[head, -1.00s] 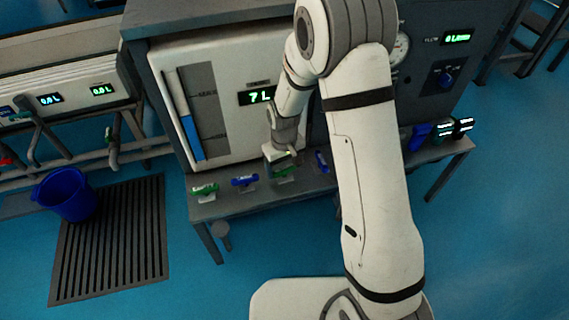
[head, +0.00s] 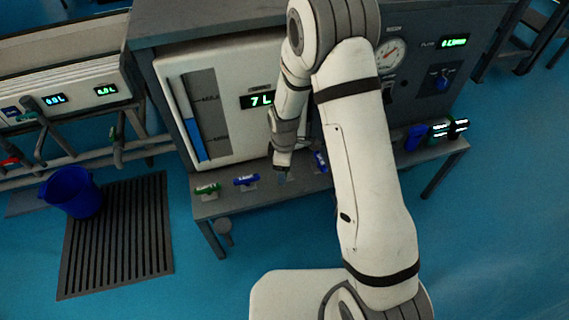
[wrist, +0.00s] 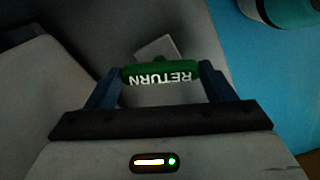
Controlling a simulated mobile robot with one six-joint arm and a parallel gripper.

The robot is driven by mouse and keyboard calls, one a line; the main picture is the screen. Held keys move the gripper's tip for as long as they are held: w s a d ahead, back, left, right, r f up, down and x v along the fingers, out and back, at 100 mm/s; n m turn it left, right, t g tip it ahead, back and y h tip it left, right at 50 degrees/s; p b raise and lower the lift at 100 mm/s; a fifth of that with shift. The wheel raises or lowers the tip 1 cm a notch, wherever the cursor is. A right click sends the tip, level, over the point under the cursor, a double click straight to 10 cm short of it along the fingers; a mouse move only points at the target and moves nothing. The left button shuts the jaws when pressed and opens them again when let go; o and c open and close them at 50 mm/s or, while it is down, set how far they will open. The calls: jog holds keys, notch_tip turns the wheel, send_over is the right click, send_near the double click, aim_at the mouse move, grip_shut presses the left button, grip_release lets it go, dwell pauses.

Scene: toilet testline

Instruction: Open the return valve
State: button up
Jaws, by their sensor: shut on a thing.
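The return valve is a green handle marked RETURN (wrist: 160,73), with its lettering upside down in the wrist view. My gripper (wrist: 160,80) is shut on this handle, with one dark finger at each end of it. A pale plate shows behind the handle. In the head view my gripper (head: 281,174) points down at the bench's front ledge, between two blue handles. It hides most of the return handle there.
On the ledge (head: 225,204), a green handle (head: 207,189) and a blue handle (head: 246,180) stand left of my gripper. Another blue handle (head: 320,161) is close on its right. A panel reading 7 L (head: 258,100) rises behind. A blue bucket (head: 72,193) stands on the left.

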jog(key=n+p, duration=0.1)
jog(key=n, duration=0.3)
jog(key=shift+n, duration=0.4)
jog(key=shift+w, duration=0.1)
dwell(0.3)
jog(key=o, duration=1)
notch_tip(320, 180, up, 8)
jog(key=p, duration=0.2)
jog(key=shift+f+p, duration=0.1)
jog(key=shift+p, duration=0.2)
